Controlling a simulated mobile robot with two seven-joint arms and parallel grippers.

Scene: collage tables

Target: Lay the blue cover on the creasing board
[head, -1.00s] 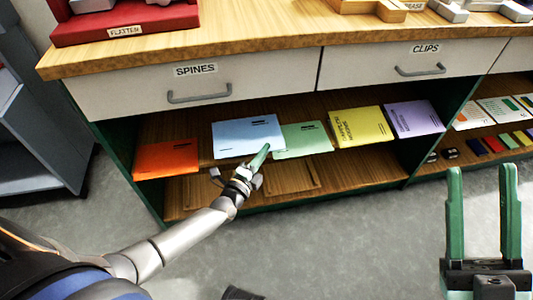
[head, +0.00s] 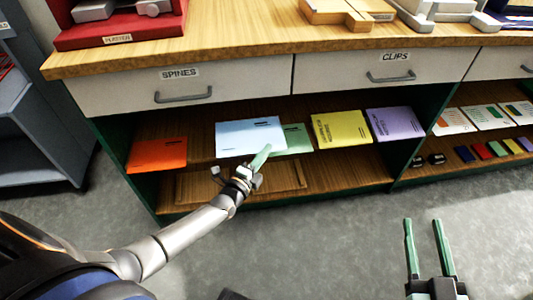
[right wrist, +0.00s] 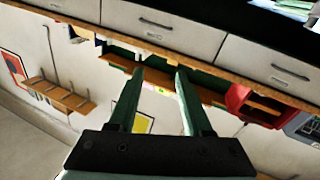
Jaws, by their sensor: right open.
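The light blue cover (head: 238,138) is at the open shelf under the counter, in front of the green cover (head: 297,140) and partly hiding it. My left gripper (head: 262,153) is at its lower right corner and appears shut on it; one finger hides part of the edge. A wooden piece with a small label, apparently the creasing board (head: 325,12), lies on the countertop, cut off by the top of the head view. My right gripper (head: 422,222) is open and empty over the floor; it also shows in the right wrist view (right wrist: 160,72).
An orange cover (head: 157,155), a yellow cover (head: 340,129) and a purple cover (head: 390,123) lie on the same shelf. The counter edge (head: 240,52) and closed drawers (head: 185,87) overhang it. A red stand (head: 115,35) is at the counter's left.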

